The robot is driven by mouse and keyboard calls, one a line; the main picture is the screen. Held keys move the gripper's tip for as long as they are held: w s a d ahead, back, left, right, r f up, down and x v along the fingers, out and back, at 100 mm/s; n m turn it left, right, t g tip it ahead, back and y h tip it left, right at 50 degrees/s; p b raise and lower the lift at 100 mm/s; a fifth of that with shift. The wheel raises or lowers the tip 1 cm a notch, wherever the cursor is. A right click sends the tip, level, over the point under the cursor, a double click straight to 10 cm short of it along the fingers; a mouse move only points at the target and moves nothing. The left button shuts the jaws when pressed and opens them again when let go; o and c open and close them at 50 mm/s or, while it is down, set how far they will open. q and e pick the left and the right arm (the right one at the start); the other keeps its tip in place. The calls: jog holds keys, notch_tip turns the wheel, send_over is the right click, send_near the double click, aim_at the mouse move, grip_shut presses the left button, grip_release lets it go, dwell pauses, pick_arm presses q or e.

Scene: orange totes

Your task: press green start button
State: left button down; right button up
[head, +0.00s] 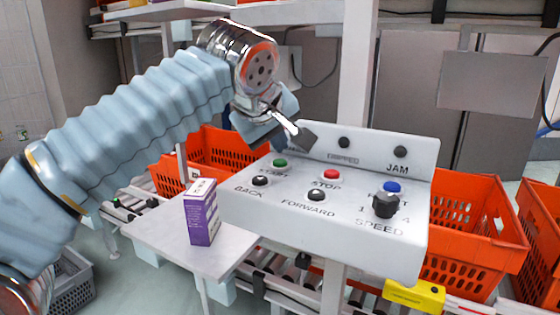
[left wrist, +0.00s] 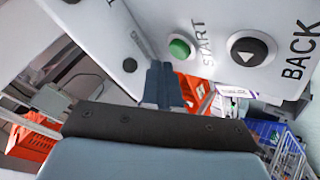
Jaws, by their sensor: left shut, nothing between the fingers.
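The green start button (head: 280,163) sits on the sloped white control panel (head: 250,209), above the word START. In the left wrist view the green button (left wrist: 180,47) is just beyond and slightly right of my fingertips. My left gripper (head: 301,136) is shut and empty, above and behind the green button in the head view. Its closed fingers (left wrist: 160,70) show in the left wrist view, apart from the button as far as I can tell. My right gripper is not in view.
The panel also holds a red stop button (head: 331,174), a blue button (head: 392,187), black back (head: 260,181) and forward (head: 316,194) buttons and a speed knob (head: 384,205). A purple box (head: 201,212) stands left of the panel. Orange totes (head: 466,238) stand around.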

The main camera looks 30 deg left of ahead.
aim_at(278, 163)
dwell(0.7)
pick_arm(q)
jog(key=shift+f+b, duration=0.35)
jog(key=shift+f, duration=0.1)
jog(key=shift+f+b, duration=0.4)
jog(key=shift+f, duration=0.1)
dwell(0.4)
jog(key=shift+r, duration=0.1)
jog(key=shift+r+p, duration=0.8)
jog(key=shift+p, duration=0.1)
notch_tip(278, 163, up, 3)
jog(key=p, duration=0.2)
jog(key=shift+r+p, duration=0.1)
jog(key=shift+p, duration=0.25)
jog(key=shift+r, duration=0.95)
